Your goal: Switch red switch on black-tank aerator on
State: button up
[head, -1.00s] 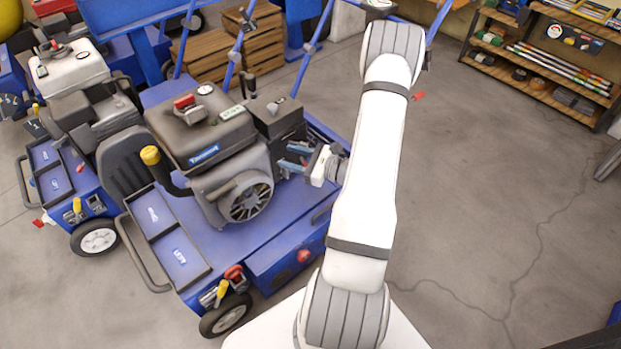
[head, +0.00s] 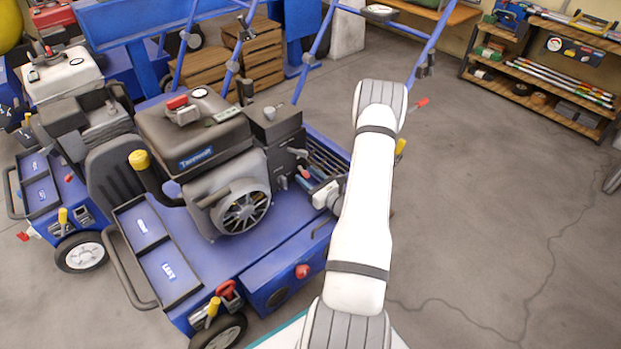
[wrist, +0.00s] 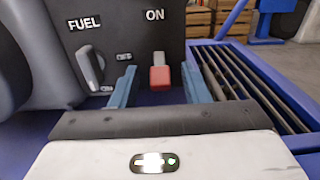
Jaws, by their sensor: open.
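The black-tank aerator (head: 195,132) stands left of my arm in the head view, on a blue deck. Its dark panel shows in the wrist view (wrist: 200,25) with the words FUEL and ON. The red switch (wrist: 160,78) sits below ON, its red end low and towards me. A small red bit, probably this switch, shows in the head view (head: 304,172). My gripper (wrist: 158,68) is open, with one blue finger on each side of the red switch. I cannot tell whether either finger touches it. It also shows in the head view (head: 311,183).
A grey FUEL lever (wrist: 90,68) is left of the left finger. A slatted grille (wrist: 250,85) lies to the right. A white-tank aerator (head: 65,75) stands at the left. A shelf (head: 545,75) is at the back right. The floor on the right is clear.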

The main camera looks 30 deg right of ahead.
aim_at(301, 168)
jog(key=shift+w, duration=0.15)
jog(key=shift+c, duration=0.4)
grip_shut()
jog(key=shift+d, duration=0.15)
jog(key=r+g+p, duration=0.1)
jog(key=p, duration=0.1)
jog(key=shift+r+p, duration=0.15)
jog(key=shift+p, duration=0.2)
jog(key=r+g+p, duration=0.1)
jog(key=g+p, duration=0.1)
jog(key=p, duration=0.1)
jog(key=shift+h+p, duration=0.3)
jog(key=shift+p, duration=0.05)
jog(key=g+p, duration=0.1)
jog(key=r+g+p, duration=0.1)
jog(key=shift+g+p, duration=0.3)
jog(key=shift+p, duration=0.1)
jog(key=shift+w+r+g+h+p, duration=0.1)
jog(key=shift+w+g+h+p, duration=0.05)
jog(key=shift+g+p, duration=0.45)
jog(key=shift+w+r+g+h+p, duration=0.15)
jog(key=shift+g+p, duration=0.3)
jog(key=shift+g, duration=0.25)
